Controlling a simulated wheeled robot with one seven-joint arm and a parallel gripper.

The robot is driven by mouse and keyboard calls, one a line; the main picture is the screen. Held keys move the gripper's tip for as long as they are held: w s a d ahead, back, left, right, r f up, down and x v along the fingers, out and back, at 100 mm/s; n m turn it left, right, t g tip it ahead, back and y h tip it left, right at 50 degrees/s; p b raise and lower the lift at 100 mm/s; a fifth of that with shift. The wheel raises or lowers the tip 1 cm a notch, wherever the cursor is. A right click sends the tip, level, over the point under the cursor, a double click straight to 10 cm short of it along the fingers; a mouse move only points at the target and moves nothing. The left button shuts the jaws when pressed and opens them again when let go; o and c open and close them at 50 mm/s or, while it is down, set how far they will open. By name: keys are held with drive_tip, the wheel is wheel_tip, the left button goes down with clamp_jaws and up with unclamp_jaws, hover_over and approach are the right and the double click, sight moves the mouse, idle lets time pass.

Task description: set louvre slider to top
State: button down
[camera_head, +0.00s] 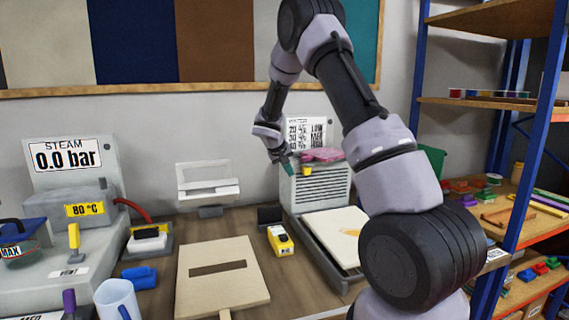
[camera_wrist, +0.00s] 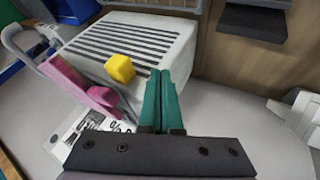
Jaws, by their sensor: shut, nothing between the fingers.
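A pale grey box with dark louvre slats (camera_head: 318,188) stands against the wall at the back of the bench. It also shows in the wrist view (camera_wrist: 150,38). A small yellow block (camera_head: 306,171), which looks like the louvre slider, sits near the box's upper front edge; the wrist view shows it as a cube (camera_wrist: 120,68). My gripper (camera_head: 287,170) is just left of the yellow block in the head view. Its teal fingers (camera_wrist: 161,73) are together and empty, right of the cube in the wrist view with a small gap. Whether they touch the box is unclear.
A pink object (camera_head: 322,155) lies on top of the box, close to my gripper. A tray with a pale board (camera_head: 335,232) extends in front. A yellow device (camera_head: 280,241) stands at front left. Blue-framed shelves (camera_head: 418,100) stand at right.

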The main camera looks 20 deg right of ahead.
sight(308, 168)
drive_tip(key=shift+d+r, duration=0.2)
drive_tip(key=shift+d, duration=1.6)
drive_tip(key=d, duration=0.4)
drive_tip(key=shift+w+d, duration=0.1)
drive_tip(key=shift+d, duration=0.05)
